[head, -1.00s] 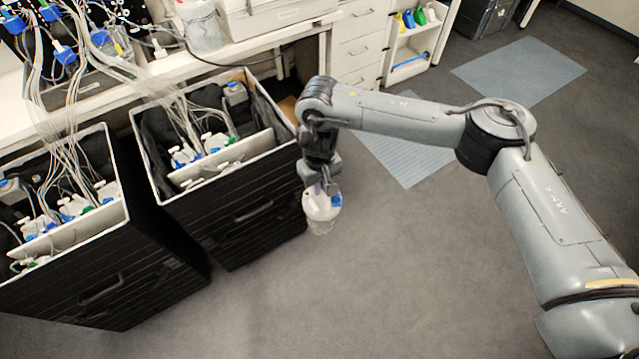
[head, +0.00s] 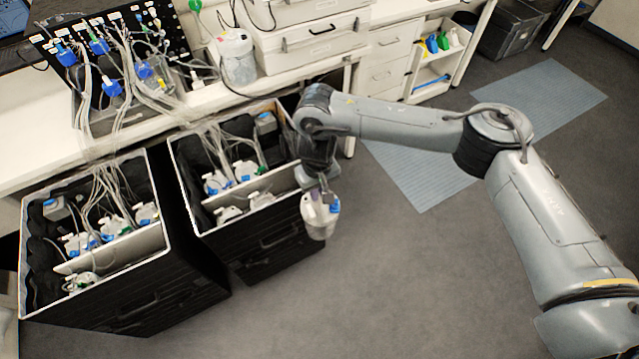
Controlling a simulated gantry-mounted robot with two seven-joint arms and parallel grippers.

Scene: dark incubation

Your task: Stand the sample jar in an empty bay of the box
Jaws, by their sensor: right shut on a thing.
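The sample jar (head: 319,218) is a whitish tub with a pale lid and a blue part on top. My right gripper (head: 318,185) is shut on it at the top and holds it roughly upright, to the right of the nearer-right black box (head: 262,236). That box has a divider, with several white jars with blue and green caps in its bays. A second black box (head: 140,296) to the left also has a divider and several capped jars. Cables and shade hide parts of the bays. My left gripper is not in view.
Cables (head: 125,85) hang from a connector panel above the bench (head: 200,100) into both boxes. A large white jar (head: 235,58) and white cases (head: 310,40) stand on the bench. Drawers and a small shelf stand behind. The grey floor (head: 420,290) in front is clear.

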